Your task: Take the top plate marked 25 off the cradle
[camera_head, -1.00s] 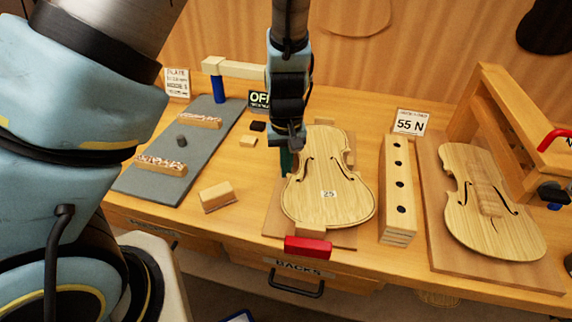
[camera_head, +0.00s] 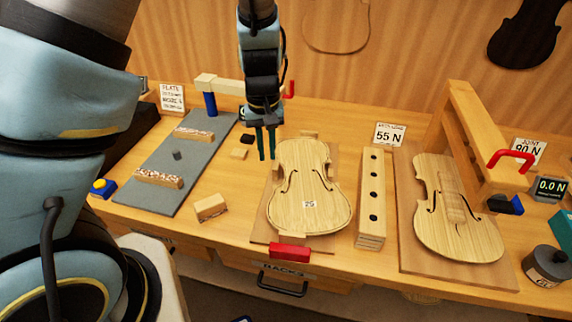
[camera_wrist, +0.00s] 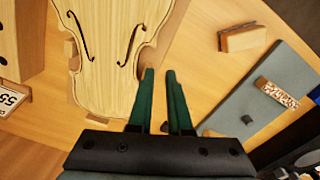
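The pale top plate (camera_head: 305,180) with f-holes and a small "25" label lies flat on the cradle (camera_head: 260,228), a wooden board with end blocks. A red block (camera_head: 289,252) is at its near end. Part of the plate also shows at upper left in the wrist view (camera_wrist: 108,60). My gripper (camera_head: 267,157) points down just left of the plate's far end. Its two dark green fingers are apart, with nothing between them. In the wrist view the fingertips (camera_wrist: 158,72) are beside the plate's edge; their height above the bench is hard to judge.
A block with a row of holes (camera_head: 371,200) stands right of the cradle. Another violin plate (camera_head: 450,235) lies on a board beside a wooden frame (camera_head: 485,130). A grey mat (camera_head: 170,155) and a small wooden block (camera_head: 210,207) are to the left.

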